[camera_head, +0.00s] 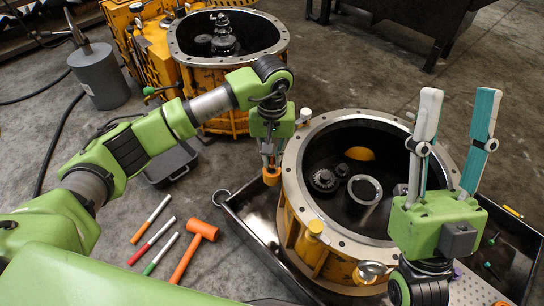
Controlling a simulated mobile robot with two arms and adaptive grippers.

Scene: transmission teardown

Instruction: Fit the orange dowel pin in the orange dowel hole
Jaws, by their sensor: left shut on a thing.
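My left gripper (268,152) points down at the left edge of the front housing's rim. It is shut on what looks like the orange dowel pin, mostly hidden between the fingers. A short orange cylindrical piece (271,177) shows directly below the fingertips, beside the pale metal rim (294,190). I cannot tell whether this piece is part of the pin or a collar around the orange dowel hole. No hole opening is visible there. My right gripper (458,108) is open and empty, fingers pointing up, at the right of the front housing.
The yellow front housing (297,232) stands in a black tray (245,237), with gears and a metal sleeve (364,190) inside. An orange mallet (194,248) and several markers (152,219) lie on the floor at left. A second housing (228,60) stands behind, beside a grey canister (99,76).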

